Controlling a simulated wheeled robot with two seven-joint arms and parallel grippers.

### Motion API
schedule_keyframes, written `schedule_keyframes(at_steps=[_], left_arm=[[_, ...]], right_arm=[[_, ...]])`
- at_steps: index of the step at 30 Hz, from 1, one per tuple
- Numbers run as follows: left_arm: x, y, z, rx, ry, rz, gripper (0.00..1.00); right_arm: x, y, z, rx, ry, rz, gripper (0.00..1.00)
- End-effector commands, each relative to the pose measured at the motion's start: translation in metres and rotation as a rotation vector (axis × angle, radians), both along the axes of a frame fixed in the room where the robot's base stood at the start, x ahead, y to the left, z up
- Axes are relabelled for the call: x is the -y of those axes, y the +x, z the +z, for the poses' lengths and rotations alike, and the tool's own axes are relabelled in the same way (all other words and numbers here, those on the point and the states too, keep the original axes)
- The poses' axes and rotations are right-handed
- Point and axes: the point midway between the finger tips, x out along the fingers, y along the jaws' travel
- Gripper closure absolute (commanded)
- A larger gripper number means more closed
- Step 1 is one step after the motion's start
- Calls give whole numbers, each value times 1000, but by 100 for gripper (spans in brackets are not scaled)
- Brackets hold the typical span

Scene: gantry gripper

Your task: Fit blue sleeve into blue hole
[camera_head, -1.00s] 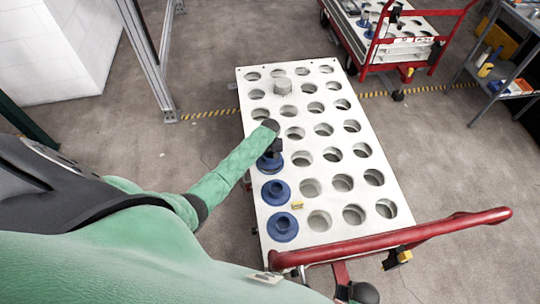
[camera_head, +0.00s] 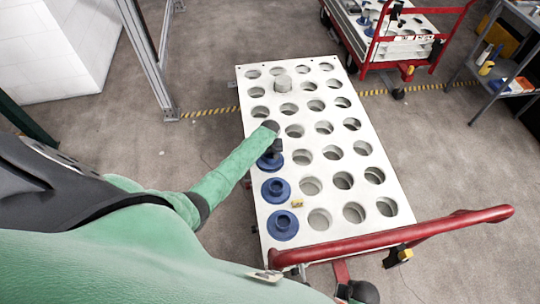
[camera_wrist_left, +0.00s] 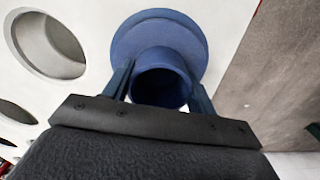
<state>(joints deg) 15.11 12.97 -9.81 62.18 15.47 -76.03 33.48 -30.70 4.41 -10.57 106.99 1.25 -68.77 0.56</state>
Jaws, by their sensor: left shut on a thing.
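A blue sleeve (camera_head: 267,164) with a wide round flange is at the left edge of the white cart top (camera_head: 305,262). My left gripper (camera_head: 274,151) is over it, partly hiding it. In the left wrist view, the gripper (camera_wrist_left: 161,86) is shut on the sleeve (camera_wrist_left: 160,50), one finger on each side of its narrow collar. The flange lies close to the white top; I cannot tell whether the sleeve is seated in a hole. No blue-coloured hole is visible. My right gripper is not in view.
Two more blue sleeves, a middle one (camera_head: 276,181) and a near one (camera_head: 283,217), stand in the same column. Other holes are empty. A red handle (camera_head: 430,230) crosses the near end. Another cart (camera_head: 405,48) stands behind.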

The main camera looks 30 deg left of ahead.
Motion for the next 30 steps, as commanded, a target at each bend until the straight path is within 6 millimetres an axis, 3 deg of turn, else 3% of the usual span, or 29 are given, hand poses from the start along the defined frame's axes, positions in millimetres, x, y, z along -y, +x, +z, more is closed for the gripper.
schedule_keyframes(at_steps=[18,19,22,30], left_arm=[[0,1,-12,1,0,0,72],[0,1,-12,1,0,0,37],[0,0,-12,1,0,0,18],[0,0,-12,0,0,0,18]], right_arm=[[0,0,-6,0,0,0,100],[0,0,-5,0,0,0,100],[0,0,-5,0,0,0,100],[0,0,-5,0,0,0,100]])
